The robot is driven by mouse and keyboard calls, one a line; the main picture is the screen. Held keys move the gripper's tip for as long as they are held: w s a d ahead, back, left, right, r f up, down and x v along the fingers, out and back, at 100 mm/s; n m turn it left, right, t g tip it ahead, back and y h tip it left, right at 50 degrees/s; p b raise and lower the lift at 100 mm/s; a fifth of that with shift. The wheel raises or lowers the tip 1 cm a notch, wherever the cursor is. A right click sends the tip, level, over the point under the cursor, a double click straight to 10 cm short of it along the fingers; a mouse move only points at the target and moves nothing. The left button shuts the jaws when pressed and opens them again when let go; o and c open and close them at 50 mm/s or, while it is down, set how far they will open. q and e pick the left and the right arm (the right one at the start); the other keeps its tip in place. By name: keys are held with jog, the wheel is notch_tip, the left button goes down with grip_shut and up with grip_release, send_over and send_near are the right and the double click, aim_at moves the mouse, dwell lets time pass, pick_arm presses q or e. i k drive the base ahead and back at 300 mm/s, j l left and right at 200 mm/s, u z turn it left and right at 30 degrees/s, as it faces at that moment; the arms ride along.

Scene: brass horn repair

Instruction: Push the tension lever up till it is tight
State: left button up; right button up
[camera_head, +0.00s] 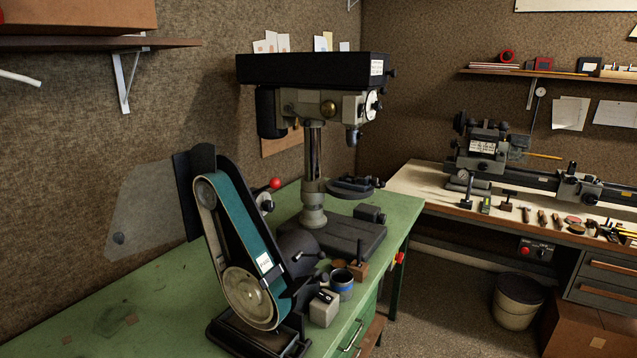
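A belt grinder (240,250) with a teal belt stands tilted back on a green bench, near the middle of the view. A lever with a red ball knob (275,184) sticks out at the right of its upper part, with the knob raised. I take this as the tension lever; its pivot is partly hidden behind the belt. How tight the belt is cannot be told. Neither of my grippers is in view.
A drill press (314,130) stands close behind the grinder. A grey box (324,308) and a blue-banded cup (342,284) stand right of its base. The green bench (110,315) is mostly clear at left. A shelf (90,43) overhangs the upper left.

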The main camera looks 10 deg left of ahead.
aim_at(256, 192)
jog(key=k+l+u, duration=0.1)
jog(key=u, duration=0.6)
jog(key=k+l, duration=0.05)
jog(key=l, duration=0.05)
